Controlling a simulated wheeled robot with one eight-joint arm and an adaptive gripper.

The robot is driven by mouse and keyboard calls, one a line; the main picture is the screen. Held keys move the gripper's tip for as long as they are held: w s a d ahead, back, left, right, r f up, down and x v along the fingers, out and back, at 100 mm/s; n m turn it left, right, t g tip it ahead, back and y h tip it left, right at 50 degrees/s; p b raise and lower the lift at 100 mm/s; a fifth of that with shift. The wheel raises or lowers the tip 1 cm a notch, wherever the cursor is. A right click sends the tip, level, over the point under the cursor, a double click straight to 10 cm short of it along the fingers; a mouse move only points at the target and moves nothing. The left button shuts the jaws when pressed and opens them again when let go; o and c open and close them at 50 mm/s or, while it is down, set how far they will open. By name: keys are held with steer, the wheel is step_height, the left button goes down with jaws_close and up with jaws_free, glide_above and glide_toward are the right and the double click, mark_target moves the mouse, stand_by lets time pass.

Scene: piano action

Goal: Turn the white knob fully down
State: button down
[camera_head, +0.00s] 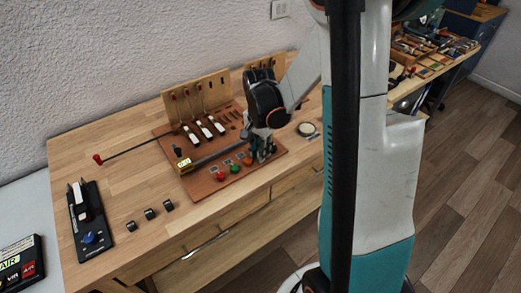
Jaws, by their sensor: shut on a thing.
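My gripper (262,154) points down over the front right part of the brown board (207,187). It is shut at the end of a row of small round knobs. The white knob is hidden by the gripper's fingers, so its turn angle cannot be seen. Left of my gripper in the row are a red knob (220,175), a green knob (235,168) and another reddish knob (247,161).
White piano-key parts (203,129) and an upright wooden panel (195,97) stand behind. A black tray (88,220) and several dark blocks (150,213) lie near the front left.

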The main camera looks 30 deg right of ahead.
steer(key=n, duration=0.8)
steer(key=shift+n, duration=0.3)
steer(key=n, duration=0.4)
steer(key=shift+n, duration=0.3)
steer(key=shift+n+b, duration=0.3)
steer(key=shift+n, duration=1.6)
steer(key=c, duration=1.4)
jaws_free()
steer(key=shift+r, duration=0.1)
